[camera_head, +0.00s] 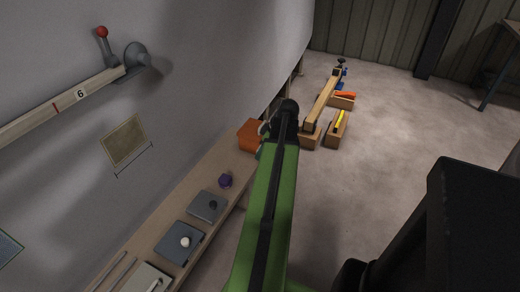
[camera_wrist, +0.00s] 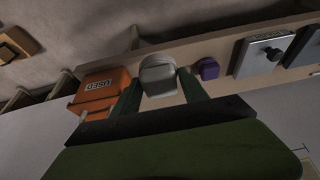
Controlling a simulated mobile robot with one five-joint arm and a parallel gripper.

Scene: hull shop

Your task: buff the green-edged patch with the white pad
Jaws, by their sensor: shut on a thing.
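My gripper (camera_wrist: 160,92) is shut on a pale grey-white block, which looks like the white pad (camera_wrist: 158,74), in the wrist view. It is over or close to the shelf, between an orange box marked USED (camera_wrist: 100,92) and a purple block (camera_wrist: 208,69). In the head view my green arm hides most of the gripper, near the orange box (camera_head: 250,134). A tan patch with a yellowish edge (camera_head: 123,142) is on the grey hull, and a bluish patch (camera_head: 8,247) is cut off at the left edge.
The shelf (camera_head: 222,158) below the hull carries the purple block (camera_head: 225,180) and grey plates with a dark knob (camera_head: 207,206) and a white knob (camera_head: 180,241). A rail with a red-knobbed lever (camera_head: 102,33) crosses the hull. Wooden trays (camera_head: 337,128) stand right, beside clear floor.

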